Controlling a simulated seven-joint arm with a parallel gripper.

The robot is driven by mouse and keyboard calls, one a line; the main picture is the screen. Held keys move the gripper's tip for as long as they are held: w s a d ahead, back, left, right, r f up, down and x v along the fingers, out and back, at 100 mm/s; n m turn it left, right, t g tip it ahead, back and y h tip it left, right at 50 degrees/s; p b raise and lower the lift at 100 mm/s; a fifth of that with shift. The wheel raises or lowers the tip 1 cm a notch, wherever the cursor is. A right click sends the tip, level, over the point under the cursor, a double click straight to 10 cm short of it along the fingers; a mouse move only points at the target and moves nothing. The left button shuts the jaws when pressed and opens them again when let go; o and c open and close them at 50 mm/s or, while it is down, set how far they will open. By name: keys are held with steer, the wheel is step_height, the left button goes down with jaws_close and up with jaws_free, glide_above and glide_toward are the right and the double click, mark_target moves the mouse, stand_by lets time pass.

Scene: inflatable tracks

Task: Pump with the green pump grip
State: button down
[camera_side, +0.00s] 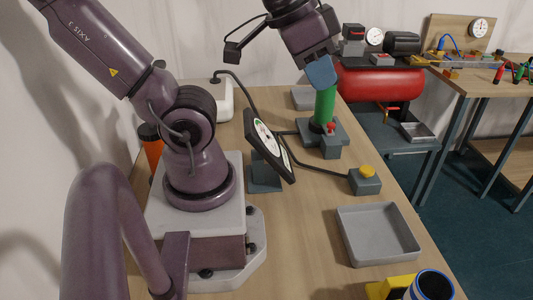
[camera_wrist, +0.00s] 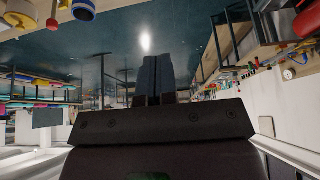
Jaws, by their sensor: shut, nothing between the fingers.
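The green pump grip (camera_side: 323,106) is an upright cylinder on a grey base (camera_side: 346,130) with a small red knob (camera_side: 331,127), in the side view. My gripper (camera_side: 321,74) has blue fingers and sits right at the top of the green grip, wrist tilted. I cannot tell whether the fingertips touch the grip's top or overlap it. In the wrist view my fingers (camera_wrist: 153,76) are closed together with nothing between them, and the green grip does not show there. A tilted black panel with a white dial (camera_side: 267,138) stands left of the pump.
A grey box with a yellow button (camera_side: 366,178) is cabled on the table. An empty grey tray (camera_side: 377,235) lies in front of it, and a blue-rimmed cup (camera_side: 432,286) is at the bottom right. A red tank (camera_side: 380,83) stands behind the table.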

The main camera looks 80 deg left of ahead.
step_height(320, 180, up, 5)
steer(key=shift+f, duration=0.2)
stand_by(0.3)
step_height(320, 180, down, 5)
steer(key=shift+f, duration=0.1)
